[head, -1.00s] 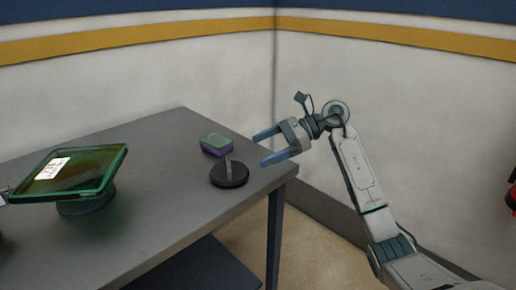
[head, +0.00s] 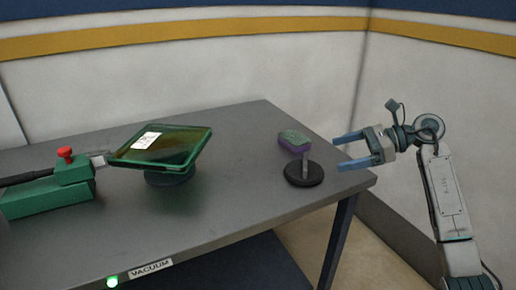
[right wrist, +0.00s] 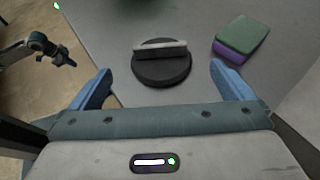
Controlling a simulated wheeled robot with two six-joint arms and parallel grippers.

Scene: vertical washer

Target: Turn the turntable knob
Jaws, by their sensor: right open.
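The turntable knob (head: 304,173) is a round black disc with a raised grey bar handle, near the right end of the grey table. It also shows in the right wrist view (right wrist: 161,69), beyond and between the fingertips. My right gripper (head: 343,152) has blue fingers, is open and empty, and sits just right of the knob, apart from it. In the right wrist view the open fingers (right wrist: 158,82) point toward the knob. My left gripper is not in view.
A green and purple sponge (head: 295,141) lies close behind the knob. A green tilted tray on a round stand (head: 160,150) and a green clamp with a red knob (head: 66,172) stand on the table's left. The grey table (head: 235,190) is bare between the tray and knob.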

